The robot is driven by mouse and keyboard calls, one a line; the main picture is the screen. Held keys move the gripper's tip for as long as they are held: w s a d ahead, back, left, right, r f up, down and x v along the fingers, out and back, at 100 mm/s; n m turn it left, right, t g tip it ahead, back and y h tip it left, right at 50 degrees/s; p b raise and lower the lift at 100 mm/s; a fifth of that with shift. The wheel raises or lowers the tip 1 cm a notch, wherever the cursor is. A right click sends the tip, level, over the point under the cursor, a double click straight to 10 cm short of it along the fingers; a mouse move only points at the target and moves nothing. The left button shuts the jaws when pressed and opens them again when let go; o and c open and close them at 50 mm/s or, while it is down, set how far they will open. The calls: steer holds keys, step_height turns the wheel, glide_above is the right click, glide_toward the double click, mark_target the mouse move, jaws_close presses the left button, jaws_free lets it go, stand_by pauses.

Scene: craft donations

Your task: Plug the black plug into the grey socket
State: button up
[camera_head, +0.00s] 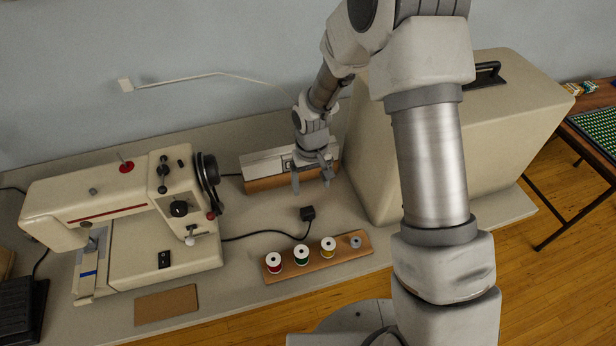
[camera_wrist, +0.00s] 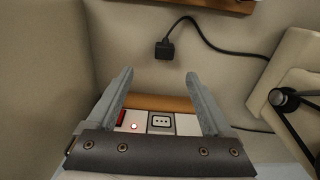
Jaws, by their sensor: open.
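The black plug (camera_head: 307,213) lies on the grey-beige tabletop, on the end of a black cable. It also shows in the wrist view (camera_wrist: 164,50), beyond my fingertips with a gap. The grey socket (camera_wrist: 161,122) is a dark-framed face with several small holes, set in a pale strip on a wooden base. In the head view the strip (camera_head: 262,163) stands at the back of the table, partly hidden by my gripper. My gripper (camera_head: 312,187) is open and empty, fingers pointing down, in front of the strip. The wrist view shows its spread fingers (camera_wrist: 159,75) on either side of the socket.
A cream sewing machine (camera_head: 130,215) stands left, the cable running from it. A wooden rack (camera_head: 316,257) with several thread spools lies in front of the plug. A large beige case (camera_head: 520,100) stands close on the right. A brown pad (camera_head: 166,305) lies at the front.

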mark_target(309, 212)
steer(key=f+b, duration=0.2)
steer(key=f, duration=0.2)
steer(key=f+b, duration=0.3)
steer(key=f, duration=0.2)
steer(key=f+b, duration=0.2)
steer(key=f, duration=0.2)
steer(key=shift+s+a+f+b, duration=0.1)
steer(key=shift+a+f+b, duration=0.2)
steer(key=shift+a+b, duration=0.05)
steer(key=c, duration=1.3)
steer(key=shift+r, duration=0.1)
